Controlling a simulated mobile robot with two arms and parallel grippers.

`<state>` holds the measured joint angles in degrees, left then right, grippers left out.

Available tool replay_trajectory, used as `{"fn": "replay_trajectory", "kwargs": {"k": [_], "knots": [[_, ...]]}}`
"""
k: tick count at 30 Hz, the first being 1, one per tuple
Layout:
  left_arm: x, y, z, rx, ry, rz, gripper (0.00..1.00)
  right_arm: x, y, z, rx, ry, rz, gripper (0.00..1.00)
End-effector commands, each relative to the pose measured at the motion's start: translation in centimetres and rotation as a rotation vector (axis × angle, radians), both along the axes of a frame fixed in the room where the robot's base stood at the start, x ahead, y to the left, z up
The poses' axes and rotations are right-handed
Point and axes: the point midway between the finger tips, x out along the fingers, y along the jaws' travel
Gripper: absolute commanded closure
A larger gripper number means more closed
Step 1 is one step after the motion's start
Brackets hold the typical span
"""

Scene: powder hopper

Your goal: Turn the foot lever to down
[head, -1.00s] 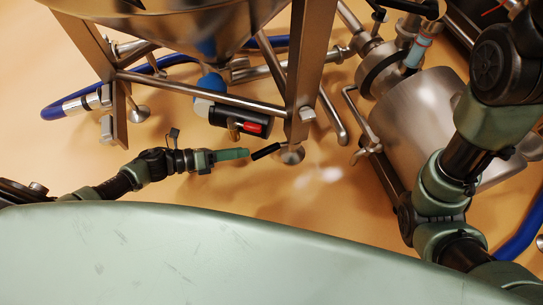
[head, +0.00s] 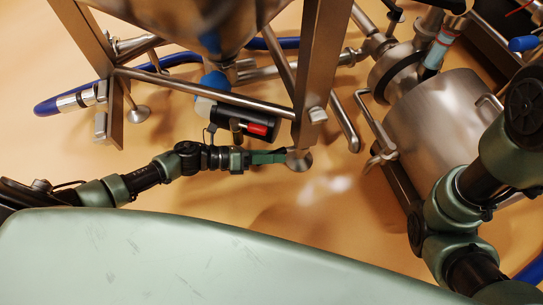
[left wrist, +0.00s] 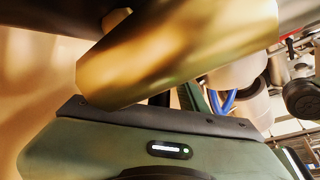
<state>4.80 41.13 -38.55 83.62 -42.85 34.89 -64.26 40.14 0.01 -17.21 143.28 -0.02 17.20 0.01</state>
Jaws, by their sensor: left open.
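The foot lever shows as a short dark bar (head: 281,150) beside the round metal foot (head: 299,160) of the hopper's front right leg. My left gripper (head: 270,157) reaches in from the left, with its open green fingers over most of the lever. I cannot tell whether they touch it. In the left wrist view, the green gripper body (left wrist: 90,145) fills the bottom, and a large shiny metal tube (left wrist: 190,50) crosses in front, hiding most of what lies beyond. The lever is not clear there. My right gripper is out of view.
The hopper's leg (head: 318,75) rises just above the foot. A metal cylinder (head: 435,125) stands at right. The floor right of the foot is clear.

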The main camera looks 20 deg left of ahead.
Motion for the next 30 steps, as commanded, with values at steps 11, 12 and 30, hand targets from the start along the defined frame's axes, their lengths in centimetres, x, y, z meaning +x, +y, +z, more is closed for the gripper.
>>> {"fn": "replay_trajectory", "kwargs": {"k": [11, 12, 30], "knots": [[0.02, 0.03, 0.05, -0.001, 0.0, 0.001, 1.0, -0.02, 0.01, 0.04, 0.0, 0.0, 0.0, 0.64], [0.02, 0.03, 0.05, -0.001, 0.0, 0.001, 1.0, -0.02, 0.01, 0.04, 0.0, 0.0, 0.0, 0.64], [0.01, 0.07, 0.04, 0.0, 0.0, 0.001, 1.0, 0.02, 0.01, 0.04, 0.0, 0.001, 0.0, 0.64]]}}
